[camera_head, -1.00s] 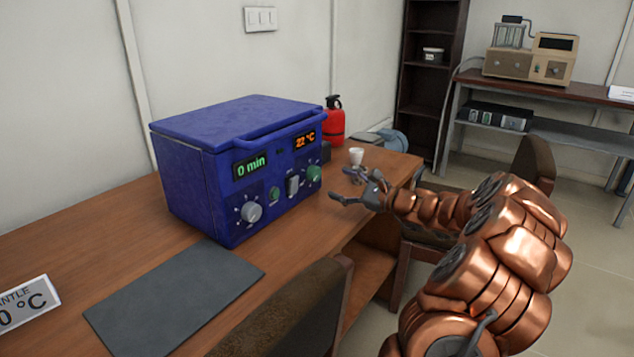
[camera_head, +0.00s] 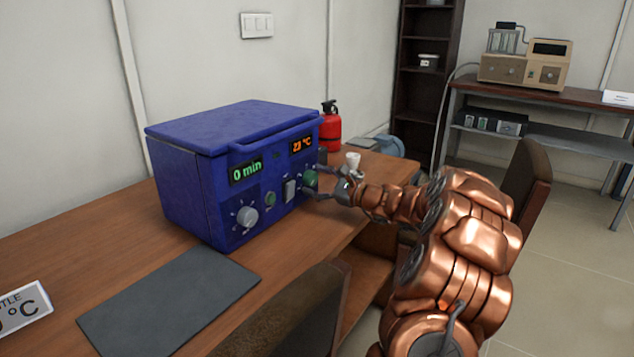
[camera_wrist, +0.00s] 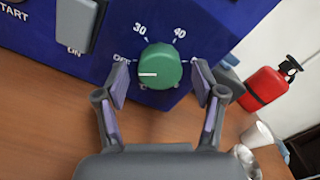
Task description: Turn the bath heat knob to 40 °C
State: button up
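The bath is a blue box (camera_head: 185,190) on the wooden desk, with a green "0 min" display (camera_head: 246,170) and an orange display (camera_head: 302,144) that seems to read 23 °C. The green heat knob (camera_wrist: 160,67) is at the right end of its front, also in the head view (camera_head: 310,178). In the wrist view its white line points left, near OFF; marks 30 and 40 are above it. My gripper (camera_wrist: 160,64) is open, with one finger on each side of the knob. Gaps show between the fingers and the knob.
A grey switch (camera_wrist: 77,22) is left of the knob. A grey knob (camera_head: 246,216) and a small green button (camera_head: 269,199) are further left. A red extinguisher (camera_head: 330,128) and a white cup (camera_head: 352,161) stand right of the bath. A chair back (camera_head: 285,315) is in front.

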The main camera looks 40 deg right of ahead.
jog(key=c, duration=1)
jog(key=shift+c, duration=0.2)
